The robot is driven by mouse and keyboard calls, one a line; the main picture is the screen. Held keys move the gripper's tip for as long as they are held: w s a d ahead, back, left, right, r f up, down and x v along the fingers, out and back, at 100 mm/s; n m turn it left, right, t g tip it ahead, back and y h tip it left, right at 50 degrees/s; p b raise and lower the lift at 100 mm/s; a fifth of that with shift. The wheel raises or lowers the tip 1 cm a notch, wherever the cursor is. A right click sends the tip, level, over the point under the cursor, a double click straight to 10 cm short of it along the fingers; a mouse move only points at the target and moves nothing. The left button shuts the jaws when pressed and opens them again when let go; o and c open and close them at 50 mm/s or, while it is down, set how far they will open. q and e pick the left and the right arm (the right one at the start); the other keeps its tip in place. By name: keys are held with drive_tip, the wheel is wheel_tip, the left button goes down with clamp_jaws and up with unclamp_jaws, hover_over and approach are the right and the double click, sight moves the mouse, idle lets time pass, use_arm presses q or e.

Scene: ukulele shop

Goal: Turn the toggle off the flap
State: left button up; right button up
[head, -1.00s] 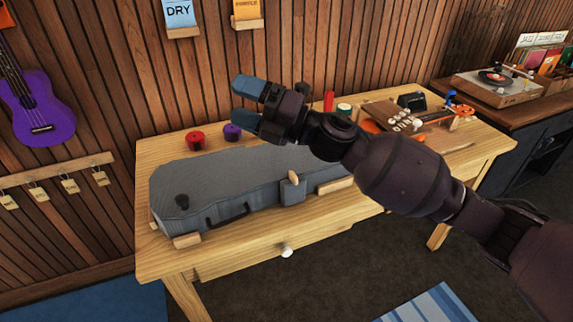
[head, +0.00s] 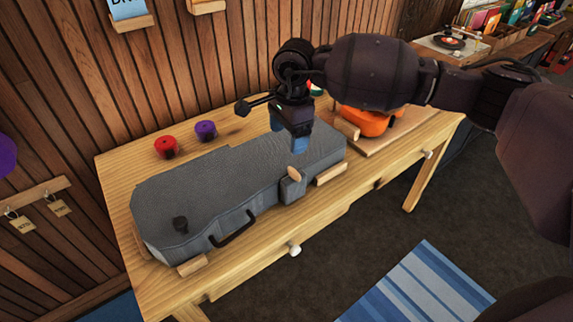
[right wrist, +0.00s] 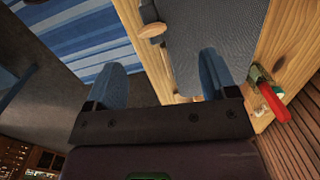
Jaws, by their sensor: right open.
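A grey ukulele case (head: 225,190) lies on the wooden bench. A grey flap (head: 292,189) sits on its front side, with a light wooden oval toggle (head: 295,173) at the flap's top. In the right wrist view the toggle (right wrist: 151,30) shows beyond the fingertips, beside the case (right wrist: 210,35). My right gripper (head: 289,133) points down above the case, just behind the toggle in the head view. Its blue fingers are apart and empty, as the right wrist view (right wrist: 162,68) also shows. The toggle is apart from the fingers. My left gripper is out of view.
Red (head: 166,147) and purple (head: 205,130) spools stand behind the case. An orange ukulele body (head: 365,122) lies on the bench's right side, partly behind my arm. Wooden blocks (head: 331,173) edge the case. A red-handled item (right wrist: 270,98) is near the wall.

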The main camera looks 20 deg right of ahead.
sight(294, 172)
drive_tip(key=shift+n+h, duration=0.4)
drive_tip(key=shift+n, duration=0.1)
drive_tip(key=f, duration=0.3)
drive_tip(key=d+f, duration=0.1)
drive_tip(key=f, duration=0.2)
drive_tip(key=s+f, duration=0.1)
drive_tip(key=f, duration=0.2)
drive_tip(key=shift+d, duration=0.15)
drive_tip(key=shift+f, duration=0.7)
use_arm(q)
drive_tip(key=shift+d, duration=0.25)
use_arm(e)
drive_tip(key=shift+f, duration=0.15)
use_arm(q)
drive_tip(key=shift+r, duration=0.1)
use_arm(e)
drive_tip(key=c, duration=0.8)
drive_tip(key=shift+c, duration=0.7)
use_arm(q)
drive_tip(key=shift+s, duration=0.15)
